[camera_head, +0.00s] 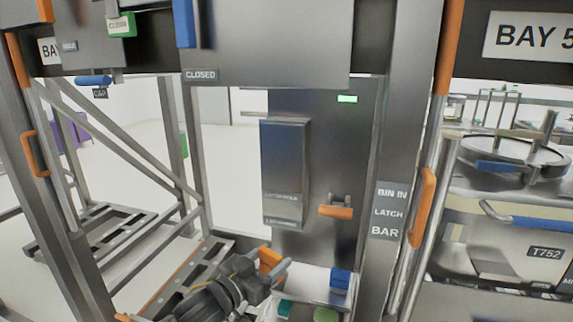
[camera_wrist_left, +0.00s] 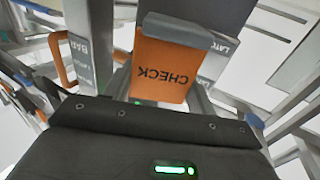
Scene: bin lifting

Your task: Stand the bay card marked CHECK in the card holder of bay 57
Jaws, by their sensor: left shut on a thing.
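The orange bay card (camera_head: 270,257) shows partly behind my left gripper (camera_head: 274,270), low in the middle of the head view. In the left wrist view the card (camera_wrist_left: 165,72) reads CHECK upside down, with a grey bar across its top edge. My left gripper is shut on this card, held in the air. My right gripper is not in view. A sign reading BAY 5 (camera_head: 528,38) is cut off at the right edge, so its full number is hidden. I cannot make out an empty card holder.
A white tray (camera_head: 305,280) with blue and green pieces lies beside my left gripper. A steel frame with a post labelled BIN IN, LATCH, BAR (camera_head: 388,212) stands ahead. A green card (camera_head: 119,25) sits upper left. A round-lidded vessel (camera_head: 510,155) is at right.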

